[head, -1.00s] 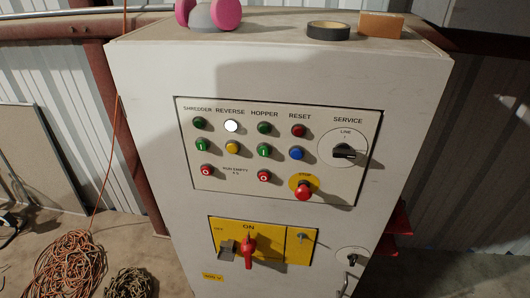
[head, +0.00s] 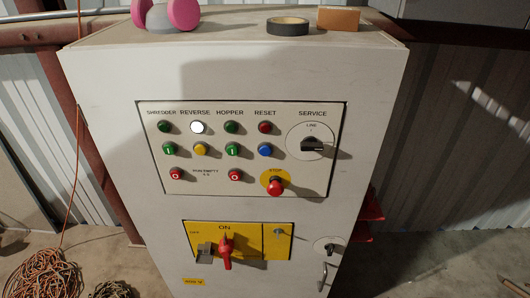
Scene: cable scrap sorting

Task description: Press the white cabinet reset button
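The white cabinet (head: 110,90) stands upright in front of me, with a control panel (head: 215,187) on its face. The RESET column, right of HOPPER, has a dark red lamp or button (head: 265,127) at the top and a blue button (head: 265,149) below it. A lit white lamp (head: 198,127) sits under the REVERSE label. Neither of my grippers is in view, and nothing touches the panel.
A red STOP mushroom button (head: 275,186) sits just below the blue button. A black SERVICE selector (head: 312,145) is to the right. Below is a red rotary switch (head: 225,254) on a yellow plate. Orange cable (head: 42,274) lies on the floor at left.

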